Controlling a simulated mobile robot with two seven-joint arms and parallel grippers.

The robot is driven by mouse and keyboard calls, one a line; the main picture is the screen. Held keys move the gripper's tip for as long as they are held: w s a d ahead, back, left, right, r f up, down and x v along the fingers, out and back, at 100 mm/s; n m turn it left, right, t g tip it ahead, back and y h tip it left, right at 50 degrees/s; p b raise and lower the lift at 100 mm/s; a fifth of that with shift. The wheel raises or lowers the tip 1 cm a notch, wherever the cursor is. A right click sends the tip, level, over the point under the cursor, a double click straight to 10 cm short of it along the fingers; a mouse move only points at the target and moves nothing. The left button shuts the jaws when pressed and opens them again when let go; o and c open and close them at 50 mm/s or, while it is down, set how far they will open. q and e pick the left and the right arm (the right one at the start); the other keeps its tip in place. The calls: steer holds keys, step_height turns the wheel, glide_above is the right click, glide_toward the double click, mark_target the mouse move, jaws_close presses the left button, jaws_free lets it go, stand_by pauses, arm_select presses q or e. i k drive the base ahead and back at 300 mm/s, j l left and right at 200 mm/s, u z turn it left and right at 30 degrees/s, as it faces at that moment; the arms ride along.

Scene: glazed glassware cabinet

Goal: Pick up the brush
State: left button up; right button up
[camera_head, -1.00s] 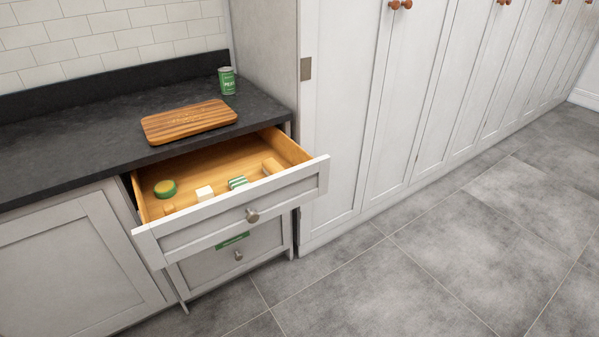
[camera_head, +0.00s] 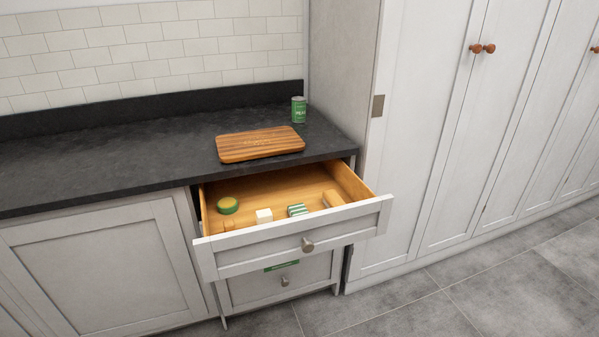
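The open top drawer (camera_head: 294,237) holds several small things. A wooden block-like piece (camera_head: 332,199) lies at its right side; it may be the brush, but its bristles cannot be made out. A small wooden piece (camera_head: 229,224) near the drawer's front left is partly hidden by the front panel, and I cannot tell what it is. A round green and yellow item (camera_head: 228,205), a white block (camera_head: 264,215) and a green-and-white striped item (camera_head: 297,210) lie between and around them. Neither of my grippers is in view.
A closed lower drawer (camera_head: 281,283) is below. Tall white cabinets (camera_head: 430,130) are at the right. The grey floor (camera_head: 500,290) at lower right is clear.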

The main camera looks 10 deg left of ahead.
mark_target(331, 200)
steer(key=l+u, duration=0.15)
steer(key=u, duration=0.2)
steer(key=i+l+u, duration=0.1)
steer(key=u, duration=0.25)
steer(key=l+u, duration=0.7)
steer(key=l, duration=0.4)
